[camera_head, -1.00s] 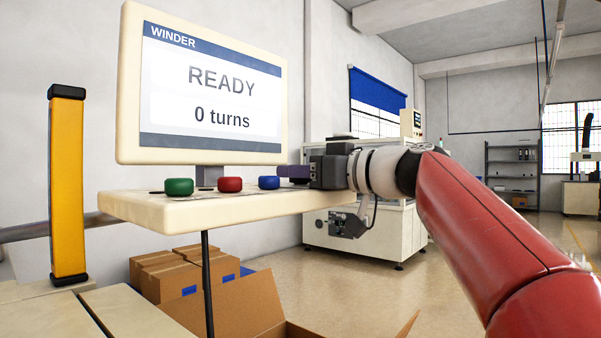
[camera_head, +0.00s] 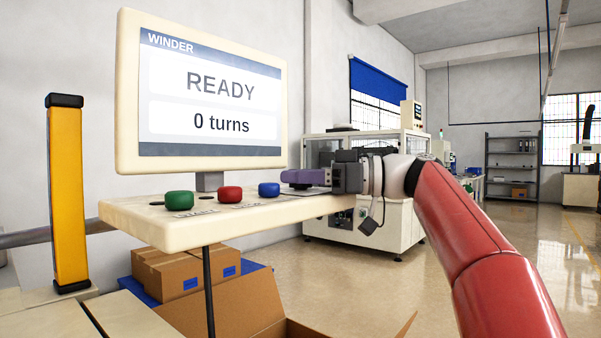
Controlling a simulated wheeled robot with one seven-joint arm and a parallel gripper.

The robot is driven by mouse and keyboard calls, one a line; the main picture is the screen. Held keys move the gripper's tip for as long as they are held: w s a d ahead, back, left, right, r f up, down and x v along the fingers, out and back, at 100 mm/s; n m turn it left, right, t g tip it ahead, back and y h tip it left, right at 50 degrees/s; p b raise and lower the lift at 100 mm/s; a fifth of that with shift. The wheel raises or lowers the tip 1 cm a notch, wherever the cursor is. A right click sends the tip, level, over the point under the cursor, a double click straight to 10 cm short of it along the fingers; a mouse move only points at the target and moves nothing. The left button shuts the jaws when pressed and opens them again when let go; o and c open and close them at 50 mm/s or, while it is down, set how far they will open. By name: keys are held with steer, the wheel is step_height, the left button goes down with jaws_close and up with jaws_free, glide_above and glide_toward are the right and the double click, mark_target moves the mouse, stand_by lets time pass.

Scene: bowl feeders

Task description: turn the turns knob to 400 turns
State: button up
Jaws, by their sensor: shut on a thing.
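My gripper (camera_head: 302,178) reaches in from the right, low over the right end of the cream control shelf (camera_head: 235,215). A purple part shows at its tip, and it is shut there on the turns knob. The knob's own outline and pointer cannot be made out behind the jaws. The winder screen (camera_head: 210,90) above the shelf reads "READY" and "0 turns". A green button (camera_head: 179,200), a red button (camera_head: 230,194) and a blue button (camera_head: 269,189) stand in a row on the shelf, left of my gripper.
A yellow post (camera_head: 68,190) stands at the left. Cardboard boxes (camera_head: 190,275) lie below the shelf, with an open one (camera_head: 240,305) in front. A white machine (camera_head: 365,230) stands behind my gripper. The floor to the right is open.

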stand_by(0.3)
steer(key=o, duration=1)
steer(key=shift+s+d, duration=0.2)
steer(key=shift+d, duration=1.75)
steer(key=shift+s+d, duration=0.2)
steer(key=shift+d, duration=1.75)
